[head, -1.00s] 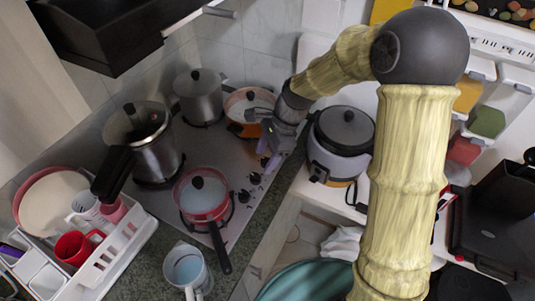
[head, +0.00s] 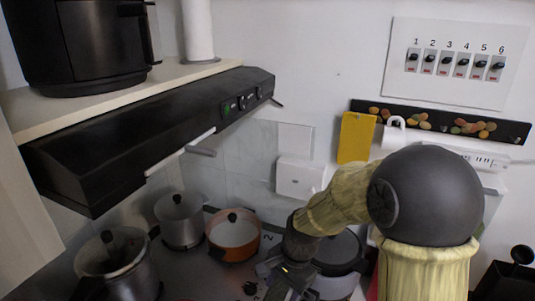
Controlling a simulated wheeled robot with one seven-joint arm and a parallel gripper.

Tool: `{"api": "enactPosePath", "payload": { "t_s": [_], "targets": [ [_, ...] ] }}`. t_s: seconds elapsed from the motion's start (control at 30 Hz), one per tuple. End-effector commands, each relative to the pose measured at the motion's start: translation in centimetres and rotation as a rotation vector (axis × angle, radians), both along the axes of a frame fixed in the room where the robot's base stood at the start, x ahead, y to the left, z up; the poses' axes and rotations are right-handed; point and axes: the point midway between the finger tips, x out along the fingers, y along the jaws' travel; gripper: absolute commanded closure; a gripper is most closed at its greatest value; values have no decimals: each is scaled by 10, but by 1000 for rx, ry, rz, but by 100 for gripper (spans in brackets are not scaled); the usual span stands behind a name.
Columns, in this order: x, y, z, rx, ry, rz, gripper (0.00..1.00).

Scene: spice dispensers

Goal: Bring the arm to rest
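My arm reaches in from the lower right and bends at a dark round joint. My gripper (head: 276,284) hangs low in the head view, above the right side of the stove and left of the rice cooker (head: 338,250). Its fingertips are at or below the bottom edge, so I cannot tell whether it is open or shut. I see nothing held in it. An orange pot (head: 233,236) with a lid stands just left of it on the stove.
A grey pot (head: 181,220) and a steel pressure cooker (head: 117,262) stand further left. A black range hood (head: 130,135) overhangs the stove. A spice rack (head: 440,122) and a numbered switch panel (head: 447,62) are on the back wall. Open air lies between hood and panel.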

Motion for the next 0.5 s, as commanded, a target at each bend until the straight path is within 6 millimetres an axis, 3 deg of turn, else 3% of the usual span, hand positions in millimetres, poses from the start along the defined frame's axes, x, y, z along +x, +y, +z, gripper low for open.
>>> {"api": "enactPosePath", "payload": {
  "t_s": [0.1, 0.3, 0.5],
  "targets": [
    [-19, -38, 7, -75, -104, 185, 43],
    [-55, -91, 16, -202, -237, 514, 43],
    [-78, -117, 19, -275, -298, 719, 43]
  ]
}}
